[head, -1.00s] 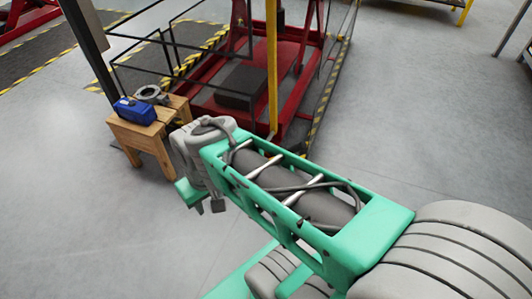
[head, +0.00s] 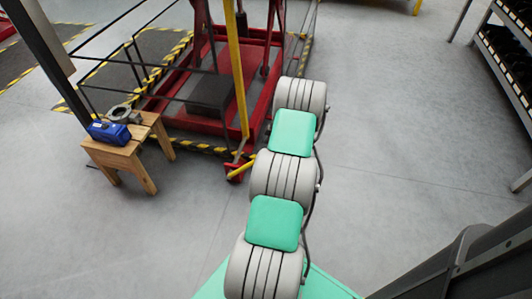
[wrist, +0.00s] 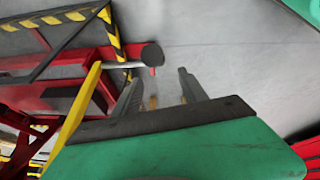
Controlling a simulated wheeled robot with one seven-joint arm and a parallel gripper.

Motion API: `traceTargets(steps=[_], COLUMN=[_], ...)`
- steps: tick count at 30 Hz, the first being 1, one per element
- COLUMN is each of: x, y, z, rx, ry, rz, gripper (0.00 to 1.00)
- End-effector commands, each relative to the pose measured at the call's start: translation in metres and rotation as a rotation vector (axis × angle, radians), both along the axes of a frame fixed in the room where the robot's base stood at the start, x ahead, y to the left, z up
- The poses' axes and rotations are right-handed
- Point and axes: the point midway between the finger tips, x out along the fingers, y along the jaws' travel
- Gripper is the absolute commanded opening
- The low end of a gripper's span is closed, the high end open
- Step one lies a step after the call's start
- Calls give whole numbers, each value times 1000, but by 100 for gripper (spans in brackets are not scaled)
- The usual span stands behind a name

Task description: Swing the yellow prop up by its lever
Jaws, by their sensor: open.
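The yellow prop (head: 237,70) is a tall, nearly upright bar in front of the red frame in the head view. In the wrist view, a yellow bar (wrist: 77,115) runs down the left side. A pale rod with a dark round end (wrist: 152,55), which looks like the lever, sticks out to the right from near the bar's top. My gripper (wrist: 160,78) is open and empty, with two grey fingers. The dark end appears just beyond the fingertips, nearer the left one; I cannot tell whether they touch. In the head view my gripper is hidden behind my arm.
The red frame (head: 228,112) stands on a base edged with yellow-black stripes. A wooden stool (head: 112,157) at left holds a blue box (head: 108,131) and a grey metal part (head: 124,114). Shelving (head: 508,60) stands at far right. The floor on the right is largely open.

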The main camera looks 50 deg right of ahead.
Motion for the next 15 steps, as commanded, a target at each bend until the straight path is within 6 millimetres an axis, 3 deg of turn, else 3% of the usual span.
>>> traceTargets(steps=[4,15], x=[-15,9], y=[-14,-7], z=[-21,-81], rx=[-12,-12], ry=[-22,-20], rz=[18,19], gripper=[50,50])
